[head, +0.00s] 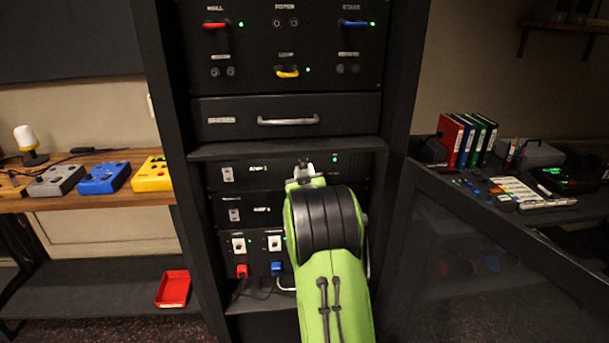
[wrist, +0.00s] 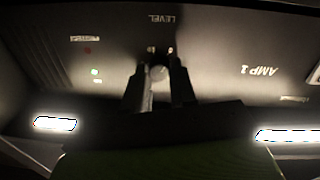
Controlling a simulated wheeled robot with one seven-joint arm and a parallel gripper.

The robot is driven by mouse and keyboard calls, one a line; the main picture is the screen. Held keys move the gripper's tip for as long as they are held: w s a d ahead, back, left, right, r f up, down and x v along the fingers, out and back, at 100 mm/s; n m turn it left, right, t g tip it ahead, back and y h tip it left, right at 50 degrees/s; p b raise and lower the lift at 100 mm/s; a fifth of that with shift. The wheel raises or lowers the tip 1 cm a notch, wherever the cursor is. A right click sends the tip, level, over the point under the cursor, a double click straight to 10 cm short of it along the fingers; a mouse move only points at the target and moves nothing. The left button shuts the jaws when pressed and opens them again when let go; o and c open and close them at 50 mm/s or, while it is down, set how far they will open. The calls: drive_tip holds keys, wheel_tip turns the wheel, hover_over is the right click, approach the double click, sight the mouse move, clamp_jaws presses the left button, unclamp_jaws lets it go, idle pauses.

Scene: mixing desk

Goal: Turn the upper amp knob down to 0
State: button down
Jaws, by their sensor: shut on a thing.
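The upper amp (head: 258,179), labelled AMP 1, is a black panel in the middle of the rack, with a green light at its upper right. Its knob (wrist: 159,73) is a pale round shape under the LEVEL label in the wrist view. My gripper (wrist: 158,80) is shut on the knob, one finger on each side. In the head view my gripper (head: 303,172) is at the amp's front and hides the knob. The knob's pointer and the scale around it are too dark to read.
The lower amp (head: 262,210) is just below, partly behind my green arm. A drawer (head: 235,121) and a patch panel with red, blue and yellow cables are above. A shelf ledge (head: 230,152) juts out just over the upper amp. A wooden bench with colored boxes stands left.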

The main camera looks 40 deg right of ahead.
drive_tip(key=shift+f, duration=0.25)
drive_tip(key=c, duration=0.9)
unclamp_jaws()
drive_tip(key=shift+r, duration=0.15)
drive_tip(key=b+v, duration=0.1)
drive_tip(key=v, duration=1.4)
drive_tip(key=shift+s+a+b, duration=0.25)
drive_tip(key=shift+s+b, duration=0.05)
drive_tip(key=shift+b, duration=0.05)
